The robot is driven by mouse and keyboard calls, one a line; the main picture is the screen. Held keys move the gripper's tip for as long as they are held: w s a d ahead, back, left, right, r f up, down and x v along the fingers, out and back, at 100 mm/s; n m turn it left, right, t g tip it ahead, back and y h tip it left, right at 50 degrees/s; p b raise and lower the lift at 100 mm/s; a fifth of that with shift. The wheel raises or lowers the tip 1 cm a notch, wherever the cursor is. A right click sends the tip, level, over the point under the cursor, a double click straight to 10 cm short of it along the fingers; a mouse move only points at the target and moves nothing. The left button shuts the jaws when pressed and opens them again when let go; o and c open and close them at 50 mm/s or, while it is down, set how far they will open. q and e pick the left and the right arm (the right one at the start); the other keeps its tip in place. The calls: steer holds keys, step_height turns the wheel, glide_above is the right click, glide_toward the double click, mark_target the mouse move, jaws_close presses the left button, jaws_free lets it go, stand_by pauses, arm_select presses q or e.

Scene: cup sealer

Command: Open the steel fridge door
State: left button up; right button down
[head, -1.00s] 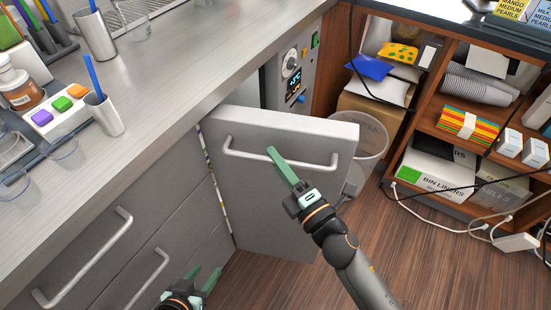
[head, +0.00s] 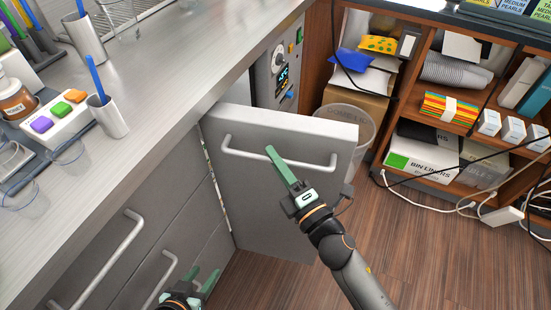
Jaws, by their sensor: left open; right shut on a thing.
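The steel fridge door (head: 245,190) stands swung out from the counter front, with its edge toward the open floor. Its horizontal bar handle (head: 245,153) runs across the upper part of the door's face. My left gripper (head: 200,287) is open and empty at the bottom of the view, low in front of the drawer fronts. The inside of the fridge is hidden behind the door.
The steel counter (head: 170,85) carries cups and a tray of coloured blocks (head: 58,111). A waste bin (head: 345,125) stands just behind the door. Open shelves (head: 450,115) and trailing white cables (head: 435,202) lie to the right. Wooden floor (head: 440,260) is clear at lower right.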

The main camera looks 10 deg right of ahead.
steer(key=c, duration=0.8)
jaws_free()
steer(key=shift+c, duration=0.2)
steer(key=shift+s, duration=0.1)
steer(key=b+v, duration=0.2)
steer(key=v, duration=1)
steer(key=shift+b, duration=0.3)
steer(key=shift+s+d, duration=0.1)
steer(key=shift+s, duration=0.05)
